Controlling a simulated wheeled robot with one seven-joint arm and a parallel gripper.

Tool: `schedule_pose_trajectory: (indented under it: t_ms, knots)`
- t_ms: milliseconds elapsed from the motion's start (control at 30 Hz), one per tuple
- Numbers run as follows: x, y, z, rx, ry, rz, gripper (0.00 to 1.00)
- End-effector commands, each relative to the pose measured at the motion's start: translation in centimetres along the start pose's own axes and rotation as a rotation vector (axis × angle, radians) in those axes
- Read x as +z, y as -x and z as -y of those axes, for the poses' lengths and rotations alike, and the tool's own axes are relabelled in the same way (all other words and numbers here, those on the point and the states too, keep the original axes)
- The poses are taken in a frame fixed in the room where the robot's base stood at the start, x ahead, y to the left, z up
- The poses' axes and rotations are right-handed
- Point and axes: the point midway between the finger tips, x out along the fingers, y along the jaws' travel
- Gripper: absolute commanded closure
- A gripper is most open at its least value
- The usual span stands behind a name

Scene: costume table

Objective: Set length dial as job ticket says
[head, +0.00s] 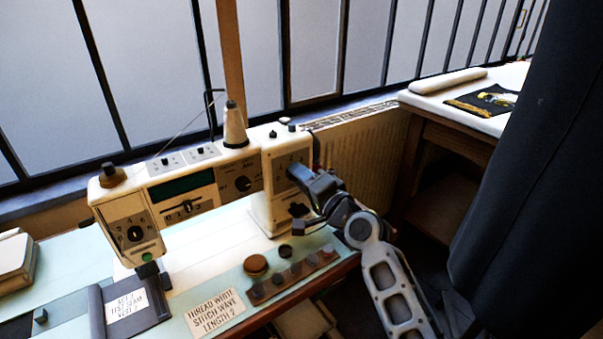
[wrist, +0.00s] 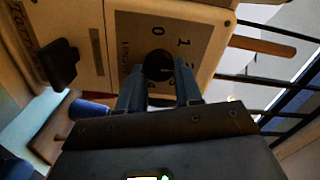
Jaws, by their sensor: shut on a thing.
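The length dial is a dark round knob (wrist: 158,64) on a grey plate (wrist: 130,30) in the wrist view. My gripper (wrist: 161,76) is shut on it, one finger on each side. Figures 0 and 1 show around the knob; other figures are partly hidden by the fingers. A pale mark on the knob seems to point right, past the 1; its exact setting is unclear. In the head view my gripper (head: 298,178) is at the machine's right pillar and hides the dial. The job ticket (head: 215,312) lies at the front and reads "THREAD WHIT, STITCH WAVE, LENGTH 2".
The cream sewing machine (head: 112,190) carries other dials, a slider (head: 186,207) and a thread cone (head: 234,128). A dark lever (wrist: 58,64) juts out beside the dial plate. A second label (head: 126,304) lies on a dark pad. A dark curtain (head: 530,190) hangs at right.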

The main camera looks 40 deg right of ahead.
Motion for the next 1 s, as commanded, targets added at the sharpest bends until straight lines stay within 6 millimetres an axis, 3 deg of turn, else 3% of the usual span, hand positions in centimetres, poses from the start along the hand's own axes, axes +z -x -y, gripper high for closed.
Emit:
schedule_pose_trajectory:
  t_ms: [300, 767, 800, 1000]
  knots:
    - [-0.02, 0.03, -0.13, 0.002, -0.096, 0.000, 0.96]
    - [-0.03, 0.04, -0.19, 0.002, -0.109, -0.001, 0.96]
    - [-0.03, 0.04, -0.19, 0.002, -0.108, -0.001, 0.63]
    - [-0.02, 0.03, -0.14, 0.001, -0.108, -0.001, 0.44]
